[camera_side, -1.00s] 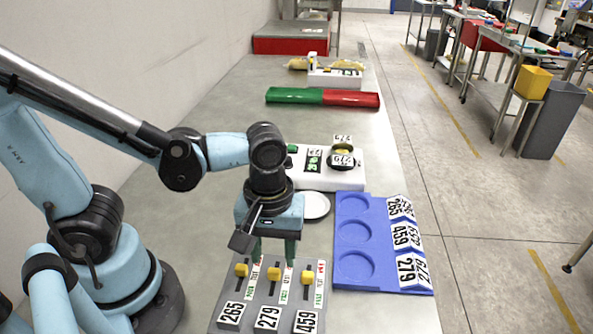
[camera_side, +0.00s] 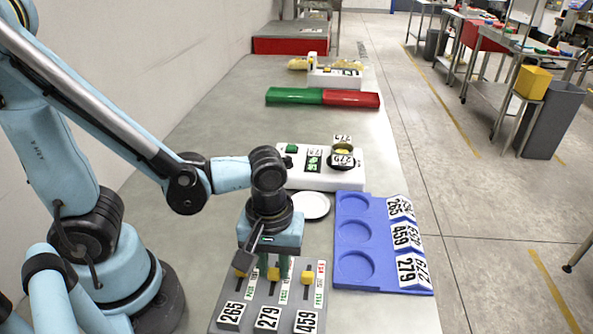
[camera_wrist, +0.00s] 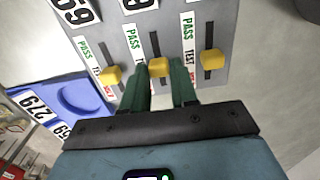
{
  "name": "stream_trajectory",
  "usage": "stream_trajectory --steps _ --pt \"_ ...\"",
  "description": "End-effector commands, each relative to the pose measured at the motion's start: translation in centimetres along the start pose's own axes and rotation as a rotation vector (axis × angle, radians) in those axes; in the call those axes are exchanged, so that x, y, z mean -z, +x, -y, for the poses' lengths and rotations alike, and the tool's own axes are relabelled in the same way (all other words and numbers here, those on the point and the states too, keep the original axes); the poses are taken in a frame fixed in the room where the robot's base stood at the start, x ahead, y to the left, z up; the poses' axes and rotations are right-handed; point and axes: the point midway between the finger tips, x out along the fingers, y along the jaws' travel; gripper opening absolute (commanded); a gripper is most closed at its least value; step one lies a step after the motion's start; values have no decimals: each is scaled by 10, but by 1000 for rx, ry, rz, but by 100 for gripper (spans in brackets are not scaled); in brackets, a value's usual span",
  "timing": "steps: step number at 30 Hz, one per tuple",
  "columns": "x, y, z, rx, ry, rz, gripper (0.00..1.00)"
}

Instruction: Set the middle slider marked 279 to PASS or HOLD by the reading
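The grey slider panel (camera_side: 245,318) at the front carries three yellow knobs, with number plates 265, 279 and 459. The middle knob (camera_side: 273,274), on the 279 slider, sits beside the TEST mark, between PASS and the red mark. My gripper (camera_side: 273,266) is down over it. Its green fingers stand on either side of the knob and look closed against its sides, also in the wrist view (camera_wrist: 159,75). The checkweigher (camera_side: 349,181) holds a tin marked 279 (camera_side: 343,160); its small green display (camera_side: 314,162) is too small to read surely.
The other knobs, left (camera_side: 240,271) and right (camera_side: 307,275), stand close beside my fingers. A blue tray (camera_side: 345,282) with empty round recesses lies to the right. A white disc (camera_side: 312,206) lies behind the panel. A green and red bar (camera_side: 322,97) lies farther back.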

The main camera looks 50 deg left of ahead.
Motion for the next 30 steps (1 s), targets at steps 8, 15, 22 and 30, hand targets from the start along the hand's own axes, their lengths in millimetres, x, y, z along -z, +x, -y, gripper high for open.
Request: stream_trajectory --steps 8,15,22,30 --pt "0 0 0 1 0 0 0" --pt "-5 0 0 1 3 0 0" --pt "-24 0 0 2 3 -1 0" --pt "-28 0 0 2 1 5 0"
